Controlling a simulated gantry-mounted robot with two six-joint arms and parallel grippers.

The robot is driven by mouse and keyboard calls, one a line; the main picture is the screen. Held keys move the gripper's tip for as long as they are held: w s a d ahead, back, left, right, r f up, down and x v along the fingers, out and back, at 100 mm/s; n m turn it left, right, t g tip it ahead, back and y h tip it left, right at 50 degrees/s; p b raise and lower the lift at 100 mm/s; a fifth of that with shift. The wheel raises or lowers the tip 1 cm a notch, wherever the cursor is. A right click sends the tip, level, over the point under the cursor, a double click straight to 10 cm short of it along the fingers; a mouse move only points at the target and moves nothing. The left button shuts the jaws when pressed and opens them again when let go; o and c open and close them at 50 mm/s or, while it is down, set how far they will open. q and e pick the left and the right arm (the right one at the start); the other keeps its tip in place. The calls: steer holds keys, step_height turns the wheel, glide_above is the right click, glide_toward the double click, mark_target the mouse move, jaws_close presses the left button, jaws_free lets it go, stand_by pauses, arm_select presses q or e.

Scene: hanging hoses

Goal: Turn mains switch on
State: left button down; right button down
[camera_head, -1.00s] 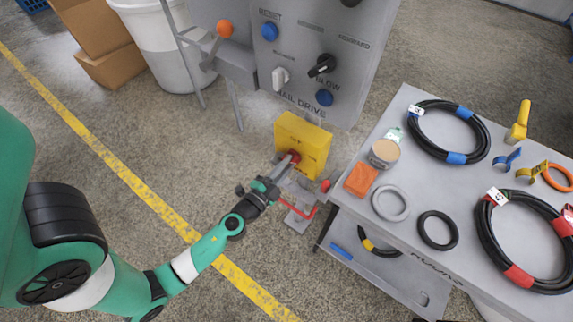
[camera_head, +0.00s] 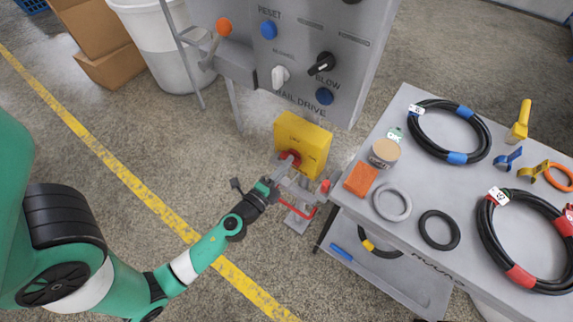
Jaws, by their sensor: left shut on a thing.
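The mains switch is a yellow box (camera_head: 305,136) low in front of the grey panel, with a red rotary knob (camera_head: 290,157) on its face. My left gripper (camera_head: 281,171) reaches up to the knob from the lower left and is shut on it. The fingertips partly cover the knob, so its exact setting is hard to read. My right gripper does not show.
A grey control panel (camera_head: 345,60) with knobs and buttons stands behind the box. A grey table (camera_head: 395,245) at right holds coiled black hoses (camera_head: 448,131), rings and an orange block (camera_head: 360,179). A red-handled grey part (camera_head: 300,212) is just below the gripper.

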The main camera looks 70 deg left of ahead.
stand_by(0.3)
arm_select(q)
steer(key=c, duration=0.8)
jaws_free()
steer(key=shift+c, duration=0.2)
steer(key=shift+s, duration=0.1)
steer(key=b+v, duration=0.3)
steer(key=v, duration=0.8)
steer(key=shift+s+d, duration=0.2)
